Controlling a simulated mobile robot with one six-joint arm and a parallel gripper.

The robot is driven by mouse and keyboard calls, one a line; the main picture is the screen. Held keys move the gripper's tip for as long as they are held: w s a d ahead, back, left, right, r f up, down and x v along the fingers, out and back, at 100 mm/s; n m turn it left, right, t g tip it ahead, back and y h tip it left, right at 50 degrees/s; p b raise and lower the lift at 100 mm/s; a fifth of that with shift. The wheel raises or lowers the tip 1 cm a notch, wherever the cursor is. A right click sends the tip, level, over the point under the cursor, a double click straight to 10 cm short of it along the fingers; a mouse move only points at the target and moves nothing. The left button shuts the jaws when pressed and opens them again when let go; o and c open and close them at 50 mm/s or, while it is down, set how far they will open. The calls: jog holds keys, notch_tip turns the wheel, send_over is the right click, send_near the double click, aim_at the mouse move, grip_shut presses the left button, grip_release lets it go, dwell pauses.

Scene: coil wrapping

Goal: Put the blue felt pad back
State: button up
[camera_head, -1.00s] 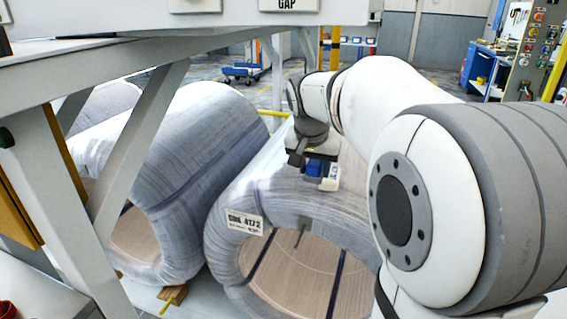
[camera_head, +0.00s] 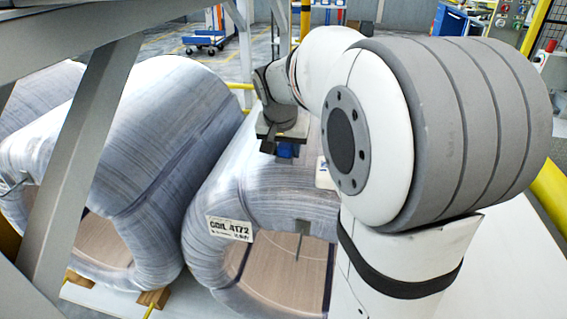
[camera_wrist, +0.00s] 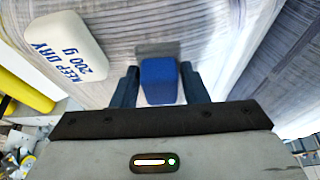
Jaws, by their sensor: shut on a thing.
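The blue felt pad (camera_wrist: 158,82) is a small blue block between my two fingers in the wrist view. My gripper (camera_wrist: 160,85) is shut on it. In the head view my gripper (camera_head: 283,145) is over the top of the wrapped coil labelled COIL 4172 (camera_head: 255,195), and the blue pad (camera_head: 285,151) shows just under it. A darker grey patch (camera_wrist: 157,50) lies on the wrap just beyond the pad in the wrist view. I cannot tell whether the pad touches the coil.
A white pouch marked KEEP DRY 200 g (camera_wrist: 62,48) lies on the coil beside my gripper; it is partly hidden by my arm in the head view (camera_head: 322,174). A second wrapped coil (camera_head: 155,130) stands close on the left. A grey frame strut (camera_head: 85,150) crosses the left side.

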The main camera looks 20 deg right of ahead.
aim_at(283, 157)
jog(key=shift+a+f, duration=0.2)
jog(key=shift+f, duration=1.8)
jog(key=shift+f+b, duration=0.15)
jog(key=shift+b, duration=0.25)
jog(key=o, duration=0.9)
jog(key=shift+o, duration=0.2)
jog(key=shift+r, duration=0.35)
jog(key=p+v, duration=0.2)
jog(key=v, duration=0.9)
jog(key=s+a+f+n+y, duration=0.1)
jog(key=s+a+f+n, duration=0.2)
jog(key=s+f, duration=0.3)
jog(key=s+a+f+n+g+y, duration=0.1)
jog(key=s+a+f+n, duration=0.3)
jog(key=s, duration=0.7)
notch_tip(283, 157, down, 3)
jog(key=shift+s+r+g+y, duration=0.15)
jog(key=shift+g+y, duration=0.15)
